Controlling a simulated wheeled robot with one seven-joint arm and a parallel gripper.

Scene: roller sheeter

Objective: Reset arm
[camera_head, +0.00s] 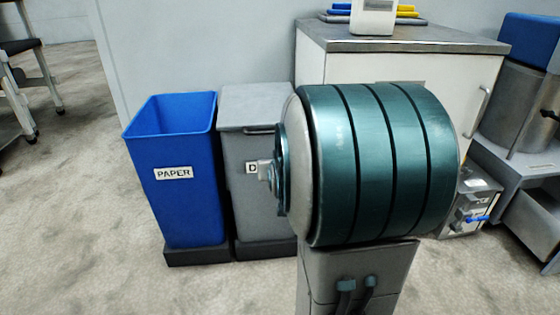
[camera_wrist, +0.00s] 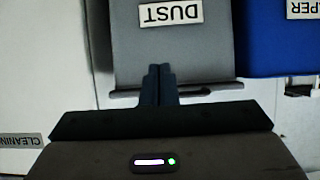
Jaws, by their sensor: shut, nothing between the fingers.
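My gripper (camera_wrist: 160,70) shows in the wrist view with its two dark fingers pressed together and nothing between them. The fingers appear in front of the grey bin labelled DUST (camera_wrist: 205,50), which looks upside down in this view. I cannot tell whether the fingertips touch the bin. In the head view, the gripper cannot be made out clearly.
In the head view, the blue PAPER bin (camera_head: 178,205) stands left of the grey bin (camera_head: 250,105). A white cabinet (camera_head: 480,75) with a grey top stands behind to the right. A metal machine (camera_head: 510,100) is at far right. Carpet at left is open.

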